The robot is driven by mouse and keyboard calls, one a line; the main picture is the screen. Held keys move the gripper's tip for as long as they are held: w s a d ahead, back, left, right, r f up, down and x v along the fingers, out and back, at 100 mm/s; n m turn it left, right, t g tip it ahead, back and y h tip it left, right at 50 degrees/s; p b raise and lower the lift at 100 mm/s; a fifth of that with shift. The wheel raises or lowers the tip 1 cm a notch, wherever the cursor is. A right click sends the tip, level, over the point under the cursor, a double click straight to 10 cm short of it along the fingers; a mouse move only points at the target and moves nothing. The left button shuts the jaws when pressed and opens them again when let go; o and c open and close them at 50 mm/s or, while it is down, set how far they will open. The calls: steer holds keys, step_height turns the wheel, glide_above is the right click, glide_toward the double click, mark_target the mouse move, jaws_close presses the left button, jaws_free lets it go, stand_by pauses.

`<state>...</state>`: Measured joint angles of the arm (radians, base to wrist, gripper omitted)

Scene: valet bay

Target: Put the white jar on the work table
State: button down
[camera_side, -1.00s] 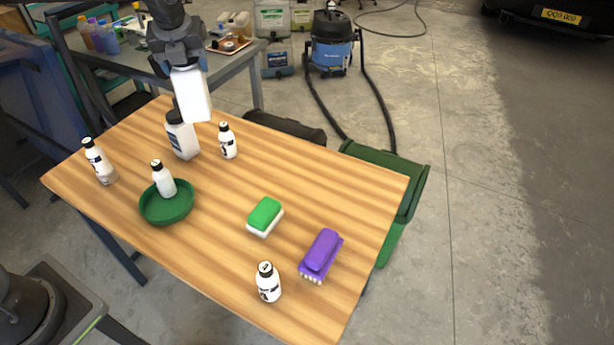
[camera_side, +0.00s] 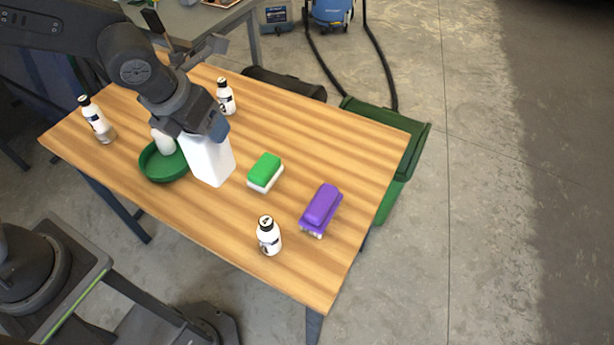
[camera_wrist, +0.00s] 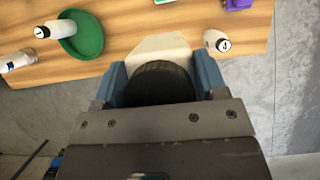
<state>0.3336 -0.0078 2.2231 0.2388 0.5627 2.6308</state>
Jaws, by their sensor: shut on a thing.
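The white jar (camera_side: 209,159) is upright in my gripper (camera_side: 205,125), over the middle-left part of the wooden work table (camera_side: 330,145). In the wrist view the jar's dark ribbed lid (camera_wrist: 160,82) sits between the two blue fingers of my gripper (camera_wrist: 162,80), and its pale body shows beyond the lid. My gripper is shut on the jar. The jar's base looks close to the table top; I cannot tell if it touches.
A green bowl (camera_side: 150,171) with a white bottle in it is just left of the jar. A green-and-white sponge (camera_side: 265,172), purple brush (camera_side: 321,207) and front bottle (camera_side: 268,236) are to the right. Other bottles stand at the far edge (camera_side: 226,97) and left (camera_side: 97,120).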

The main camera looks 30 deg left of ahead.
step_height(320, 180, down, 16)
steer(key=shift+f, duration=0.2)
stand_by(0.8)
steer(key=shift+f, duration=0.1)
steer(key=shift+c, duration=0.8)
jaws_free()
